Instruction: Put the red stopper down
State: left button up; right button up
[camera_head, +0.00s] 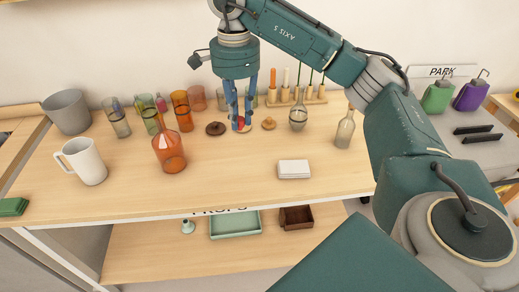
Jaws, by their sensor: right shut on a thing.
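The red stopper (241,122) is between the fingertips of my right gripper (240,118), low over the wooden shelf top. My right gripper points straight down and is shut on the stopper. I cannot tell whether the stopper touches the wood. A dark brown stopper (215,129) lies just left of it and a tan wooden stopper (269,123) just right. My left gripper is not in view.
A white block (293,169) lies in front. The wood between the orange glass and the block is clear.

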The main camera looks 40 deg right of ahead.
notch_tip(320, 180, down, 16)
jog(key=shift+w+a+r+p, duration=0.1)
jog(key=shift+r+p, duration=0.15)
jog(key=shift+p, duration=0.95)
notch_tip(320, 180, down, 4)
jog(key=shift+r+p, duration=0.25)
jog(key=shift+p, duration=0.15)
jog(key=shift+f, duration=0.5)
jog(key=o, duration=0.7)
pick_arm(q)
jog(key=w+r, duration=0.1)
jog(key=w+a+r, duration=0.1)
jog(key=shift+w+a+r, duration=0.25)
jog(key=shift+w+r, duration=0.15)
